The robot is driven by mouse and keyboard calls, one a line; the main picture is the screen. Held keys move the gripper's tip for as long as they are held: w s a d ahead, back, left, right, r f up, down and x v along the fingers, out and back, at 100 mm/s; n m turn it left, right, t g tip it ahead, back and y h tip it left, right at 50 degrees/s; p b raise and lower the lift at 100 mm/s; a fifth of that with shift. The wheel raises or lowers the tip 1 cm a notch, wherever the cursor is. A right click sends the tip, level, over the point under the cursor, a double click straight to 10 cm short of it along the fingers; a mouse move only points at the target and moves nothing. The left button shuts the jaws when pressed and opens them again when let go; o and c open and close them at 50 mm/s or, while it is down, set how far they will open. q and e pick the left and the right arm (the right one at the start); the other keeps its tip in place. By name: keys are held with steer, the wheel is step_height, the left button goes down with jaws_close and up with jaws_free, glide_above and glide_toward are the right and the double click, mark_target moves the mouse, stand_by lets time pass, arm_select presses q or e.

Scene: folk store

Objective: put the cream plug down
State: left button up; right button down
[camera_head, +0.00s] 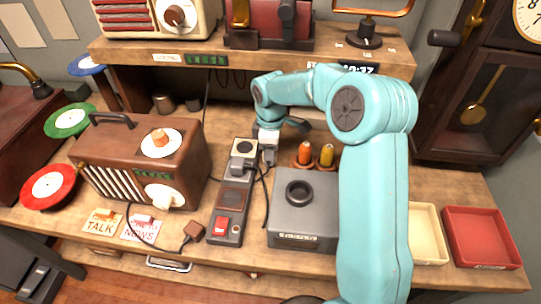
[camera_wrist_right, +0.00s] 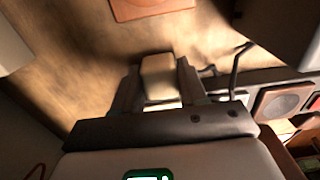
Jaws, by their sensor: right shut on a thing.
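The cream plug (camera_wrist_right: 158,76) is a small pale block between the two fingers of my right gripper (camera_wrist_right: 157,90) in the wrist view. My right gripper is shut on it. In the head view my right gripper (camera_head: 268,150) points down just right of the top end of the dark power strip (camera_head: 231,200). The plug itself is hard to make out there, and I cannot tell whether it touches anything. My left gripper is not in view.
The strip has a red switch (camera_head: 221,226). A brown plug (camera_head: 193,230) lies left of it, near a brown radio (camera_head: 140,160). A grey box (camera_head: 303,220) and orange bulbs (camera_head: 305,152) stand to the right. A cream tray (camera_head: 427,207) and red tray (camera_head: 480,210) lie farther right.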

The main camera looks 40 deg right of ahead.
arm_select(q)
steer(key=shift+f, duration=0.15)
arm_select(e)
steer(key=shift+f, duration=0.15)
steer(key=shift+f, duration=0.1)
steer(key=shift+f, duration=0.55)
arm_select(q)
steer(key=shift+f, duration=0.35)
arm_select(e)
steer(key=c, duration=0.6)
jaws_free()
steer(key=shift+r, duration=0.2)
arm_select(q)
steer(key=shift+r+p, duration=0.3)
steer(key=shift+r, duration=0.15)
arm_select(e)
step_height(320, 180, up, 8)
steer(key=shift+r, duration=0.2)
